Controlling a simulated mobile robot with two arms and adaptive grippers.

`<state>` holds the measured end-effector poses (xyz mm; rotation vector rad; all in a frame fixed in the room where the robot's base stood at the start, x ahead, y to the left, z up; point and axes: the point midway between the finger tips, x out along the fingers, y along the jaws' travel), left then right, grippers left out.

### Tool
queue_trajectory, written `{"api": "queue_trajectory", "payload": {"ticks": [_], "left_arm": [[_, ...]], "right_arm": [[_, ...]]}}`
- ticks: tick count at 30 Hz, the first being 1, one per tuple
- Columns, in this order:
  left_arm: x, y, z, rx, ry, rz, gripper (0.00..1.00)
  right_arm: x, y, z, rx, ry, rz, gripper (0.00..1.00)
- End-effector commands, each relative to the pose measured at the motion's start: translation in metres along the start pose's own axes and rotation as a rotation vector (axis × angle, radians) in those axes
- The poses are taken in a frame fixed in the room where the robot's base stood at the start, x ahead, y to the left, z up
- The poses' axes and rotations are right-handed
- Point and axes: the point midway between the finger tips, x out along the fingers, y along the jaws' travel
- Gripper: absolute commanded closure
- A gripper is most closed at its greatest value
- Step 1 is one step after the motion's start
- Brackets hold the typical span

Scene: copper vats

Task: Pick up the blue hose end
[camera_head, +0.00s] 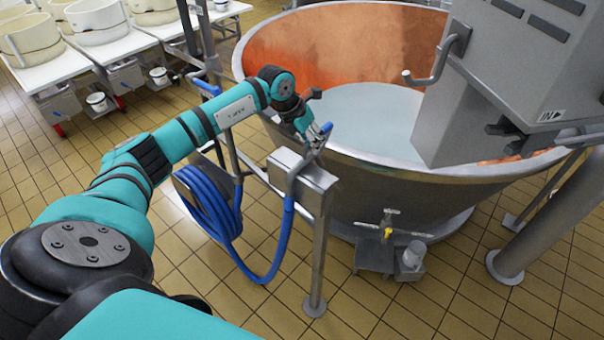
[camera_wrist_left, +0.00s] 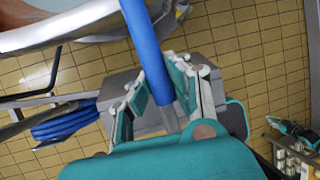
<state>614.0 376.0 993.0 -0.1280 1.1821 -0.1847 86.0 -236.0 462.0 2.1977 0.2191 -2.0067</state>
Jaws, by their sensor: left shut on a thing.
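My left gripper (camera_head: 314,136) is at the top of the metal post beside the copper vat. In the left wrist view the left gripper (camera_wrist_left: 160,92) has its two fingers on either side of the blue hose end (camera_wrist_left: 148,50), shut on it. A grey tip (camera_wrist_left: 168,118) shows between the fingers. In the head view the blue hose (camera_head: 287,225) hangs down from the post top, loops near the floor and rises to a coil (camera_head: 212,205) on a rack. The gripper partly hides the hose end there. My right gripper is not clearly seen.
The copper vat (camera_head: 300,50) with pale liquid (camera_head: 370,115) stands just behind the gripper. The post's box top (camera_head: 318,178) is right below it. A grey machine (camera_head: 505,70) rises at right. White tables (camera_head: 115,48) with tubs stand at upper left.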

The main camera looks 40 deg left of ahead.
Motion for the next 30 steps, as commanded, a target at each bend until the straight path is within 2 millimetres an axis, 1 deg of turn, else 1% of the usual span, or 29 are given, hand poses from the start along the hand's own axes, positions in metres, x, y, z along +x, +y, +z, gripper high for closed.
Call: {"api": "queue_trajectory", "payload": {"ticks": [7, 11, 17, 24, 30], "left_arm": [[-0.006, -0.001, 0.004, 0.001, -0.006, -0.001, 1.0], [-0.016, -0.003, 0.008, 0.002, -0.007, 0.0, 1.0], [-0.045, -0.009, 0.021, 0.002, -0.01, -0.001, 1.0], [-0.089, -0.019, 0.038, 0.001, -0.01, -0.001, 1.0], [-0.121, -0.026, 0.051, 0.002, -0.008, -0.001, 1.0]], "right_arm": [[0.002, 0.0, 0.0, -0.001, 0.0, 0.0, 1.0], [0.006, 0.0, 0.001, -0.001, 0.0, 0.0, 1.0], [0.016, -0.001, 0.001, -0.001, 0.0, -0.001, 1.0], [0.027, -0.001, 0.002, -0.001, 0.0, -0.001, 1.0], [0.033, -0.001, 0.003, -0.001, 0.0, -0.001, 1.0]]}}
